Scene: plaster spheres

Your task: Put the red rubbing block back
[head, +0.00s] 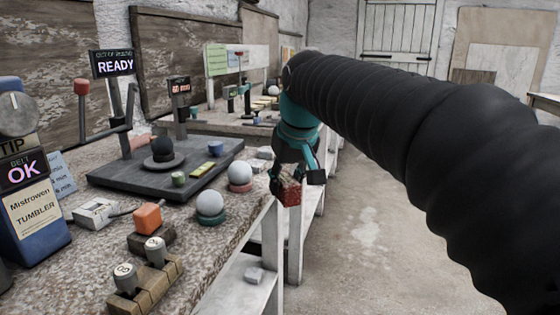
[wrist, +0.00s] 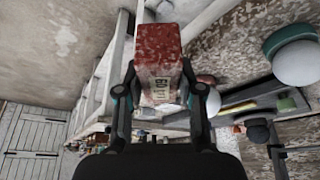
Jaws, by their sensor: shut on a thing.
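The red rubbing block (wrist: 155,48) is speckled red with a paler, whitish end that carries a printed label. My gripper (wrist: 162,100) is shut on it, with one finger on each side in the wrist view. In the head view my gripper (head: 298,178) hangs just off the right edge of the workbench, and the red block (head: 290,193) shows below its fingers. The block is held in the air beside the bench, apart from the bench top. No place marked for the block can be made out.
White spheres on a green ring (head: 210,208) and a red ring (head: 240,175) stand near the bench edge. An orange block (head: 147,218) sits on a dark base. Numbered cylinders (head: 155,250) stand in a wooden rack (head: 160,283). The floor (head: 370,240) at right is clear.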

